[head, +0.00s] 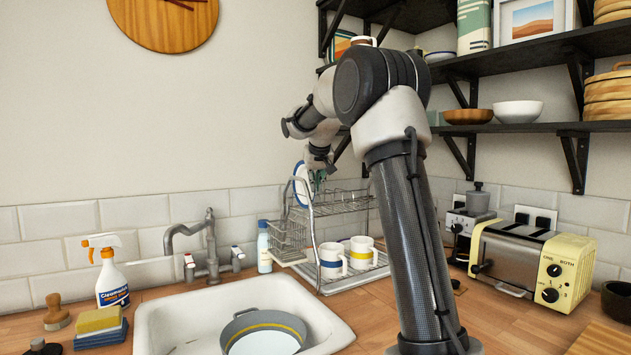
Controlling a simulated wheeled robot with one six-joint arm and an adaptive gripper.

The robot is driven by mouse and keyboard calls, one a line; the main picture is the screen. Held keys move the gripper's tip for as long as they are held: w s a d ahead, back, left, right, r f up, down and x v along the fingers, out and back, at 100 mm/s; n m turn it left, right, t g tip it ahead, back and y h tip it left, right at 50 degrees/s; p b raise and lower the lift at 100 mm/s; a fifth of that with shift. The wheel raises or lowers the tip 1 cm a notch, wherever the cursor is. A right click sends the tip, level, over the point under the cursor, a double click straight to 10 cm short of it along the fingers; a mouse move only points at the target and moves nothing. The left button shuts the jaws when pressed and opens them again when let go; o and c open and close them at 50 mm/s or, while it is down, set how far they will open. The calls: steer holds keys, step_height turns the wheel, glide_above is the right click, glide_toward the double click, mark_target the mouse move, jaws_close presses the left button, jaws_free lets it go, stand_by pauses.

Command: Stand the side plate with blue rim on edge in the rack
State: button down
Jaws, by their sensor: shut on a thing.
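The side plate with blue rim (301,186) is upright on edge, seen nearly side-on, at the left end of the rack's upper tier. My gripper (316,179) is shut on its right side, with the hand above. I cannot tell whether the plate's lower edge touches the wires. The two-tier wire rack (343,204) stands on the counter against the tiled wall. My arm hides the rack's right end.
Two mugs (331,261) (362,253) stand on the rack's lower tier. A sink (180,325) in front holds a grey basin (262,330). A tap (209,243), blue-white bottle (264,247) and spray bottle (112,285) stand left. A toaster (530,265) is right; shelves (520,127) hang above.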

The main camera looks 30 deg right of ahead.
steer(key=shift+f, duration=0.15)
steer(key=shift+f, duration=0.1)
steer(key=c, duration=1.5)
jaws_free()
steer(key=shift+f, duration=0.1)
steer(key=v, duration=0.8)
steer(key=shift+d, duration=0.1)
steer(key=shift+s, duration=0.1)
